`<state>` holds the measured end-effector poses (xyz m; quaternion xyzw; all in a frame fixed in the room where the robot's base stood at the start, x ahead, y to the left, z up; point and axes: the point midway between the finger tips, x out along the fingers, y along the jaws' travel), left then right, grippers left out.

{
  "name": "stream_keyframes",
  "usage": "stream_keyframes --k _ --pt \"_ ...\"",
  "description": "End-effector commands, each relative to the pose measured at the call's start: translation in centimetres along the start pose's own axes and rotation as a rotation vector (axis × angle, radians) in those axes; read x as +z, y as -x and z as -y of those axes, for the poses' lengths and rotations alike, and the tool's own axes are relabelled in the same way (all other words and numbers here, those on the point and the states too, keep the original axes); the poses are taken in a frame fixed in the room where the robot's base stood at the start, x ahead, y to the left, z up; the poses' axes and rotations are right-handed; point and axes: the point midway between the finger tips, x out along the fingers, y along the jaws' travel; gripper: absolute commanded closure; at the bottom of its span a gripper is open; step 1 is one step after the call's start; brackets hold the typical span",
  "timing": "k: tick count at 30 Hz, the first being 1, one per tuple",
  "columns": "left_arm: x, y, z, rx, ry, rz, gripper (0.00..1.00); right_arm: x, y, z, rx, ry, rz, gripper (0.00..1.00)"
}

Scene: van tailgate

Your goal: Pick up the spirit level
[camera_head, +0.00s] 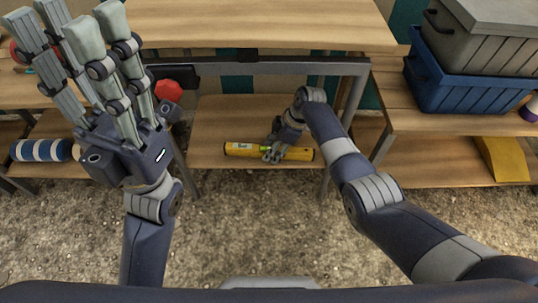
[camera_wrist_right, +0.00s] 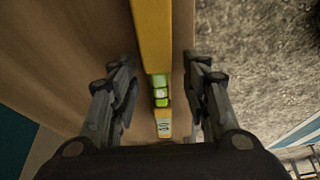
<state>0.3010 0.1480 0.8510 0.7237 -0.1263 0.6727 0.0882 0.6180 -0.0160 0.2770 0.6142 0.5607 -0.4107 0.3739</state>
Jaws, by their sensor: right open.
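The yellow spirit level (camera_head: 297,154) lies flat on the lower wooden shelf in the head view, near the shelf's front edge. Its green vial (camera_wrist_right: 160,90) and yellow body (camera_wrist_right: 153,35) show in the right wrist view. My right gripper (camera_head: 272,154) is at the level's middle, with its open fingers (camera_wrist_right: 160,95) on either side of the bar. A gap shows between each finger and the level. My left gripper (camera_head: 75,35) is raised at the upper left, empty, with its fingers spread apart.
The bench top (camera_head: 255,22) overhangs the lower shelf (camera_head: 205,120). A metal leg (camera_head: 352,105) stands right of my right gripper. A blue crate (camera_head: 465,85) with a grey box (camera_head: 480,40) on it is at the right. A blue-and-white roll (camera_head: 40,150) lies at the left.

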Motion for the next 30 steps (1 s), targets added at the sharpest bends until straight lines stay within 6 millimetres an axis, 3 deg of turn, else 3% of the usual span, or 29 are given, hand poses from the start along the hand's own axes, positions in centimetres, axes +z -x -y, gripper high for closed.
stream_keyframes --k 10,16,30 --pt "-0.01 -0.24 -0.04 0.004 -0.001 -0.01 0.6 -0.03 -0.38 -0.04 0.001 0.0 0.0 0.57" --pt "-0.01 -0.23 -0.04 0.004 -0.001 -0.01 0.6 -0.02 -0.38 -0.04 0.001 0.0 0.0 1.0" --pt "-0.1 -0.59 -0.03 0.004 -0.001 -0.012 0.6 -0.25 0.12 -0.08 0.002 0.001 -0.001 1.0"
